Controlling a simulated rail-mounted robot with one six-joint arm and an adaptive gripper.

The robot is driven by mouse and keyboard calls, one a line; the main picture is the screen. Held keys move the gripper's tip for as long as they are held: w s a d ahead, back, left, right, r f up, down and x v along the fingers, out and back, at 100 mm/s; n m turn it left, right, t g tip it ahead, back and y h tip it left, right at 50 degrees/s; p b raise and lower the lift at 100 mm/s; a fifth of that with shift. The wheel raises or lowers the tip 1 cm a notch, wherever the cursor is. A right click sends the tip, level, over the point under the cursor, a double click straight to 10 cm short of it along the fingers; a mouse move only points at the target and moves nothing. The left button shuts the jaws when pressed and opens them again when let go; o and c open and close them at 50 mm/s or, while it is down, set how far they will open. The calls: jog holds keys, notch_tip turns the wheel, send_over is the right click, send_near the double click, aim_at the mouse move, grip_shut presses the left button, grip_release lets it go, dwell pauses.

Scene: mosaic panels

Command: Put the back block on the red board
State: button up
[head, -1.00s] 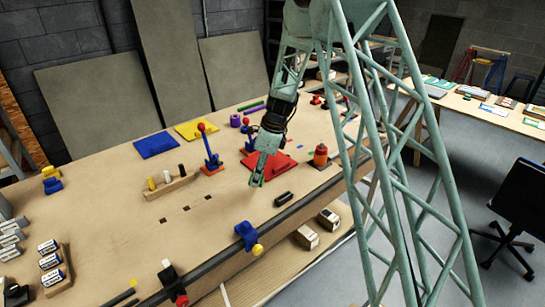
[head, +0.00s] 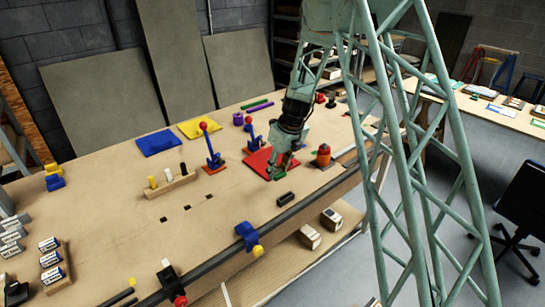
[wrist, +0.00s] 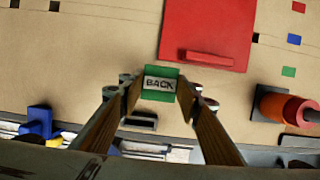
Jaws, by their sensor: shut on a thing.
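My gripper (wrist: 160,86) is shut on the green back block (wrist: 160,84), which bears a white label reading "BACK". In the head view my gripper (head: 277,171) hangs low by the near side of the red board (head: 256,165), and a bit of green shows at it. The red board (wrist: 210,28) lies flat on the bench, with a raised red bar along its lower edge in the wrist view. In that view the block is just below and left of the board. I cannot tell how high the block is held.
An orange-red cylinder (head: 323,155) stands right of the board. A black slotted piece (head: 286,199) lies near the bench's front edge. Blue lever stands with red knobs (head: 204,126) rise left of and behind the board. A blue clamp (head: 247,235) sits on the edge.

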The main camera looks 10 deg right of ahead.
jog(key=shift+w, duration=0.1)
dwell(0.4)
jog(key=w, duration=0.5)
jog(key=w+d+f+p, duration=0.1)
jog(key=w, duration=0.4)
jog(key=w+p, duration=0.1)
jog(key=w, duration=0.4)
jog(key=shift+w+d+f, duration=0.1)
jog(key=shift+d+f, duration=0.1)
jog(key=shift+d, duration=0.05)
jog(key=shift+w, duration=0.1)
jog(key=shift+w+f, duration=0.1)
jog(key=shift+w, duration=0.1)
jog(key=shift+f+p, duration=0.3)
jog(key=shift+f, duration=1.35)
jog(key=shift+f, duration=0.15)
jog(key=o, duration=0.7)
jog(key=shift+o, duration=0.7)
jog(key=shift+r, duration=0.2)
